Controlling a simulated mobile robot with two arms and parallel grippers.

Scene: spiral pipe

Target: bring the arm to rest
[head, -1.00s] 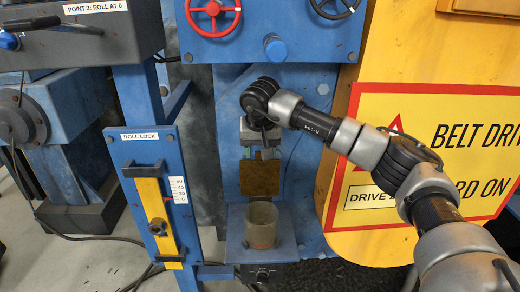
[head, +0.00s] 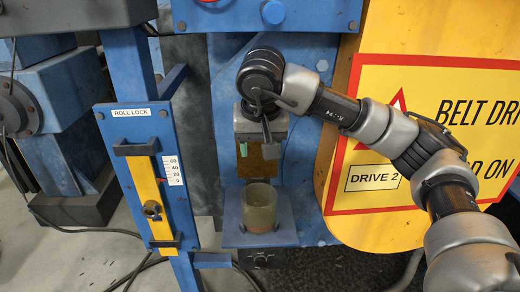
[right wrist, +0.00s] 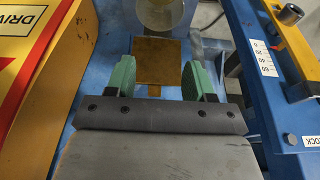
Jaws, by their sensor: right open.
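My right gripper (head: 256,150) comes in from the right in the head view, its fingers pointing down in front of the blue machine. In the right wrist view its two green fingers (right wrist: 159,78) stand wide apart with nothing between them. A brown square plate (right wrist: 159,61) lies beyond the fingertips. In the head view this plate (head: 262,168) is partly hidden by the gripper. A grey cup-like cylinder (head: 259,207) stands upright on a blue shelf (head: 285,232) below the plate. My left gripper is not in view.
A blue ROLL LOCK panel (head: 110,172) with a yellow slide (head: 146,190) and scale stands to the left. A yellow guard with a belt drive sign (head: 380,190) is to the right, close behind my right arm. Cables lie on the grey floor at lower left.

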